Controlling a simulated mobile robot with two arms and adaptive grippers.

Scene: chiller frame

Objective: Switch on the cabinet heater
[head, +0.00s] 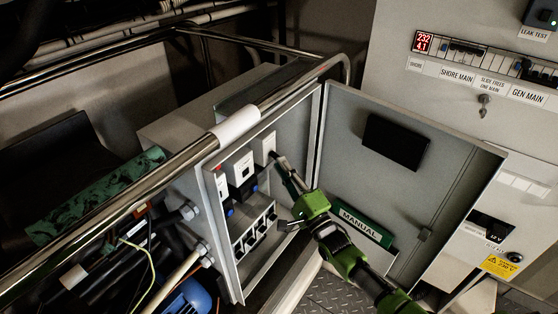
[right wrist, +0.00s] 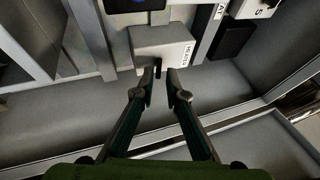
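The open grey cabinet (head: 305,120) stands in the middle of the head view with switchgear inside. The heater switch is a pale box (right wrist: 172,46) in the right wrist view, with a sideways label that seems to read HEATER. A small dark lever (right wrist: 158,68) sticks out of its lower edge. The box also shows in the head view (head: 265,146), high on the right of the panel. My right gripper (right wrist: 163,82) is open, its fingertips just short of the box and either side of the lever's end. I cannot tell whether they touch it. My left gripper is not in view.
The cabinet door (head: 400,180) stands open to the right, with a green MANUAL pocket (head: 362,225). A metal rail (head: 165,185) runs across the cabinet's left front. Other switches (head: 241,170) and a row of breakers (head: 254,233) sit close by.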

